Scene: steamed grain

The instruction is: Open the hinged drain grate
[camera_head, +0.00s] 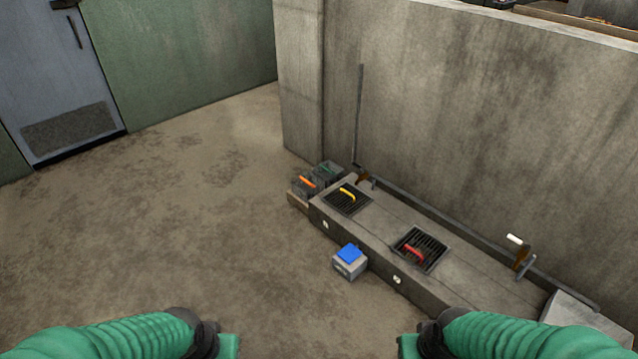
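Two dark slatted drain grates are set in the top of a low concrete ledge along the wall. The farther grate (340,203) has a yellow handle (347,194). The nearer grate (429,243) has a red handle (414,253). Both look closed, lying flat in the ledge; their hinges are too small to make out. My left gripper (228,346) and my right gripper (408,346) show only partly at the bottom edge, both well apart from the grates. Their fingers are cut off by the frame.
A grey box with a blue top (349,255) stands on the floor against the concrete ledge (380,223). Small boxes (306,184) sit at the ledge's far end. A pipe (440,222) runs along the wall. The floor on the left is clear up to a door (60,70).

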